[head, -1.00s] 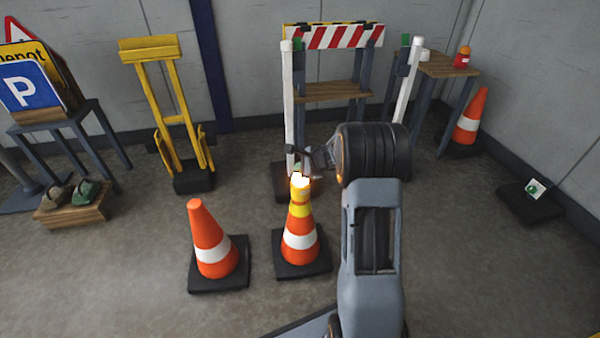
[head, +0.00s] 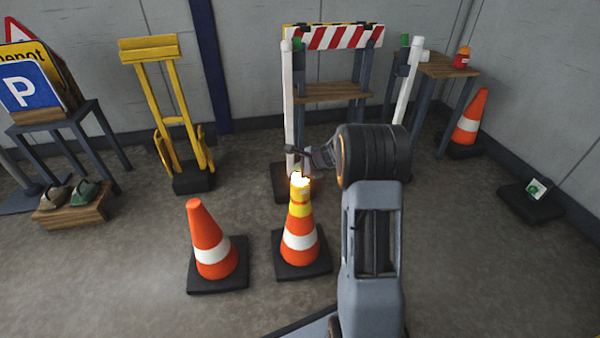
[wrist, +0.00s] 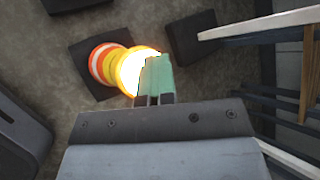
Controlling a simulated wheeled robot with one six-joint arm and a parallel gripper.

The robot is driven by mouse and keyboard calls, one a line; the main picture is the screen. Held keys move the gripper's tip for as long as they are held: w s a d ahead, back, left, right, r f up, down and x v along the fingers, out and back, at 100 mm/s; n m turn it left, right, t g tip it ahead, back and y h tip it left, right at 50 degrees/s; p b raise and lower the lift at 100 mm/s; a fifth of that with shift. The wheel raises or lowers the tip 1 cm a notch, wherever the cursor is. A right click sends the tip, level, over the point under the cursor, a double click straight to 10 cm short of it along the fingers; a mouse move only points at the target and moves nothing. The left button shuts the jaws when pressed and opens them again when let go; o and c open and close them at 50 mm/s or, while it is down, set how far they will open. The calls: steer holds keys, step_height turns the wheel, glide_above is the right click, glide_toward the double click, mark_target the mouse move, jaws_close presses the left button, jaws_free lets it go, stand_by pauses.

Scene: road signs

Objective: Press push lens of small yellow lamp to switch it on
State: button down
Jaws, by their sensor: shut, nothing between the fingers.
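The small yellow lamp (head: 300,194) sits on top of an orange and white cone (head: 299,242) in the middle of the head view. Its lens (head: 300,179) glows bright white-yellow, so the lamp is lit. In the wrist view the glowing lamp (wrist: 136,72) is just left of my fingertips, and its edge is partly behind them. My gripper (wrist: 155,68) is shut and empty, with greenish fingertips. In the head view my gripper (head: 294,156) is just above the lens; I cannot tell whether there is a small gap.
A second cone (head: 210,240) stands to the left. A white post (head: 288,105) rises close behind the lamp. The floor in front is clear.

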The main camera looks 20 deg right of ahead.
steer(key=shift+s+a+f, duration=0.1)
steer(key=shift+s+f, duration=0.25)
steer(key=shift+f, duration=0.35)
steer(key=r+p, duration=0.5)
steer(key=r, duration=0.1)
steer(key=shift+w, duration=0.2)
steer(key=shift+r, duration=0.2)
steer(key=s+a+r+n+g+p, duration=0.1)
steer(key=s+a+r+n+p, duration=0.25)
steer(key=r+p, duration=0.35)
steer(key=s+a+r+n+g+p, duration=0.1)
steer(key=s+a+r+n+p, duration=0.25)
steer(key=r, duration=0.55)
steer(key=s+a+r+n+g+p, duration=0.1)
steer(key=s+a+r+n+p, duration=0.2)
steer(key=s+r+p, duration=0.45)
steer(key=s+a+r+n+h+p, duration=0.1)
steer(key=s+r+n+h+p, duration=0.1)
steer(key=s+r+n+p, duration=0.3)
steer(key=s+a+r+n+g+h+p, duration=0.1)
steer(key=s+r+n+h+p, duration=0.1)
steer(key=s+r+n+p, duration=0.4)
steer(key=s+r+p, duration=0.4)
steer(key=r, duration=0.4)
steer(key=shift+r+g+h, duration=0.25)
steer(key=shift+g+h, duration=0.05)
